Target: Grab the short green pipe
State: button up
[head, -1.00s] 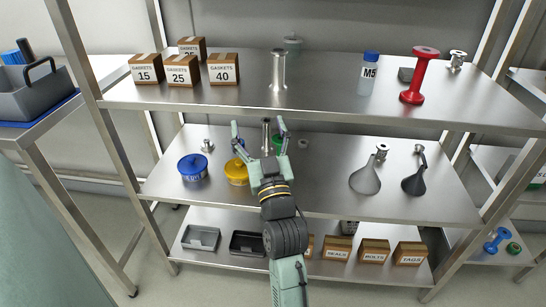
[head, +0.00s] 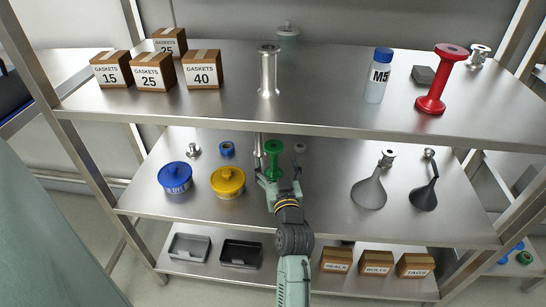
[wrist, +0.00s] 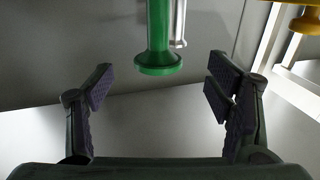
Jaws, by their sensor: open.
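The short green pipe (head: 273,158) stands upright on the middle shelf, with a round flange at its top. Its lower part is hidden by my gripper (head: 277,183) in the head view. My gripper is open and empty, just in front of the pipe. In the wrist view the green pipe (wrist: 159,40) is beyond the fingertips, roughly centred between the two open fingers (wrist: 160,85). It looks apart from both fingers. A slim silver pipe (head: 258,147) stands close to its left and behind it.
A yellow lidded pot (head: 228,182) and a blue one (head: 175,177) stand left of my gripper. Two funnels (head: 370,185) (head: 424,186) stand to the right, with clear shelf between. The upper shelf (head: 320,115) overhangs, carrying boxes, a silver pipe and a red pipe (head: 436,80).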

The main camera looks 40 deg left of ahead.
aim_at(273, 145)
jog(key=shift+x, duration=1.05)
jog(key=w+a+p, duration=0.1)
jog(key=w+a+r, duration=0.1)
jog(key=w+a+p, duration=0.1)
jog(key=shift+w+a+r+p, duration=0.2)
jog(key=shift+r+p, duration=0.05)
jog(key=shift+p, duration=0.05)
jog(key=shift+w+a+f, duration=0.1)
jog(key=shift+w+a, duration=0.15)
grip_shut()
